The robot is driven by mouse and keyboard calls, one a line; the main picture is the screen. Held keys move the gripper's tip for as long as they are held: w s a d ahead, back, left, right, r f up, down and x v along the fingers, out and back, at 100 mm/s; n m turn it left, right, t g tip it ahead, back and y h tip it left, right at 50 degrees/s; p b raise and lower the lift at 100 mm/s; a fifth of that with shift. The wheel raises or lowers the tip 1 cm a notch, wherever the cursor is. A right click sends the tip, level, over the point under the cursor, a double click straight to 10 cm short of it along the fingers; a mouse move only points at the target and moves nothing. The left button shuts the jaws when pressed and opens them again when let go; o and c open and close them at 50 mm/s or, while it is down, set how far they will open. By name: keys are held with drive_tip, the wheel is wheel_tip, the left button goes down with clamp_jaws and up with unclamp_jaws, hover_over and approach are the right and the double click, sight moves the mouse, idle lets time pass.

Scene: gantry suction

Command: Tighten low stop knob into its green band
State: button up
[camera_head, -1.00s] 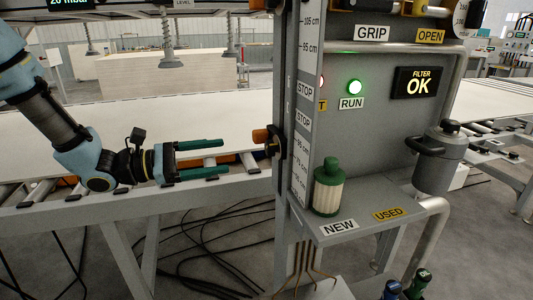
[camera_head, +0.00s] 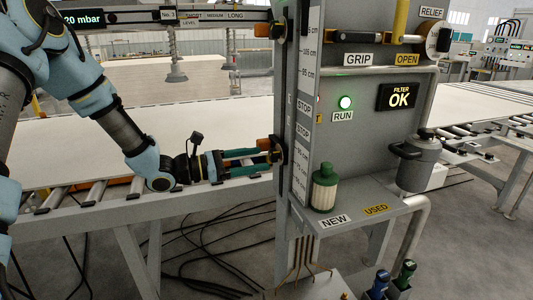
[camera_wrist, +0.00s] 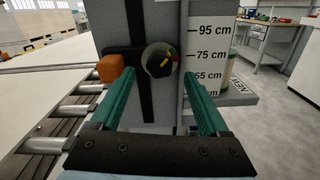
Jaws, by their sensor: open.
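My gripper (camera_wrist: 159,76) is open, with one green finger on each side of the knob in the wrist view. In the head view my gripper (camera_head: 258,158) points at the mount (camera_head: 277,151); contact cannot be told.
The grey column carries a centimetre scale (camera_head: 301,150). A shelf (camera_head: 350,222) holds a green-capped filter (camera_head: 325,187), and a grey canister (camera_head: 417,165) hangs at right. A roller conveyor (camera_head: 93,193) lies along the left. Cables lie on the floor.

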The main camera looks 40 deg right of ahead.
sight(269, 157)
drive_tip(key=shift+p+x, duration=0.35)
drive_tip(key=shift+x, duration=1.25)
clamp_jaws()
